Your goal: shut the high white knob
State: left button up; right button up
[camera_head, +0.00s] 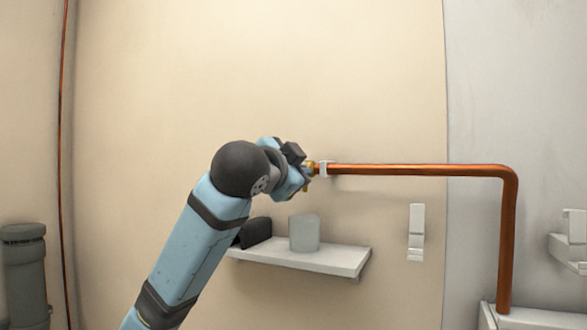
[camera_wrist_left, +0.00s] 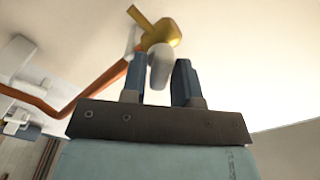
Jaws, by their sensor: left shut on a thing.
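The white knob (camera_wrist_left: 160,68) is between the two blue fingers of my left gripper (camera_wrist_left: 159,73) in the left wrist view. It hangs on a brass valve body (camera_wrist_left: 162,32) on the wall. My left gripper (camera_head: 301,183) is shut on the knob. In the head view my arm comes from the lower left and hides the knob and most of the valve; a bit of brass (camera_head: 310,167) shows at the end of the copper pipe. My right gripper is not in view.
The copper pipe (camera_head: 420,170) runs right from the valve, then bends down. Below is a wall shelf (camera_head: 320,262) with a grey cup (camera_head: 304,233) and a dark object (camera_head: 255,232). A white wall fitting (camera_head: 416,232) is at right. A dark grey pipe (camera_head: 24,275) stands far left.

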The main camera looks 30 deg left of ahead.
pick_arm(q)
jog(key=m, duration=0.3)
jog(key=shift+m, duration=2.3)
jog(key=shift+f+m, duration=0.1)
jog(key=shift+m, duration=0.2)
jog(key=o, duration=0.7)
jog(key=shift+o, duration=0.2)
jog(key=shift+d, duration=0.1)
jog(key=shift+s, duration=0.1)
jog(key=s+b, duration=0.4)
jog(key=s, duration=0.9)
jog(key=shift+s+d, duration=0.35)
jog(key=shift+d, duration=0.05)
